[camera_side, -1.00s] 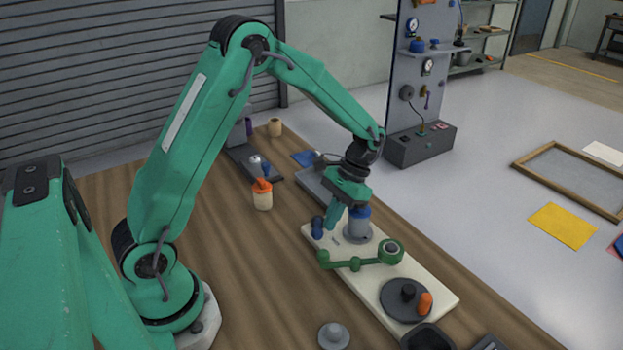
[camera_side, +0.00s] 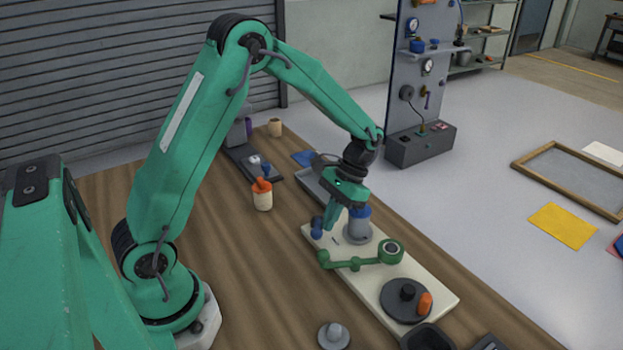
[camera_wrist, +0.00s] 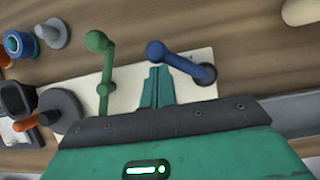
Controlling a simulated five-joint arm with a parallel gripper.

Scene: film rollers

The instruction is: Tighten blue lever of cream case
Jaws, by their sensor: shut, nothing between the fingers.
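The cream case (camera_side: 435,284) is a long, flat, pale slab lying on the wooden bench. The blue lever (camera_wrist: 180,61) runs from a blue ball knob to a round dark pivot at one end of the case in the wrist view. In the side view its knob (camera_side: 317,228) shows just left of my fingers. My gripper (camera_side: 328,224) is shut and empty, low over the case. In the wrist view my fingertips (camera_wrist: 157,72) sit close beside the lever, near its knob. I cannot tell whether they touch it.
A green lever (camera_side: 356,263) and a grey disc (camera_side: 407,297) with an orange handle are on the same case. A grey post with a blue top (camera_side: 359,226) stands right beside my gripper. A cream bottle with orange top (camera_side: 262,196) stands left.

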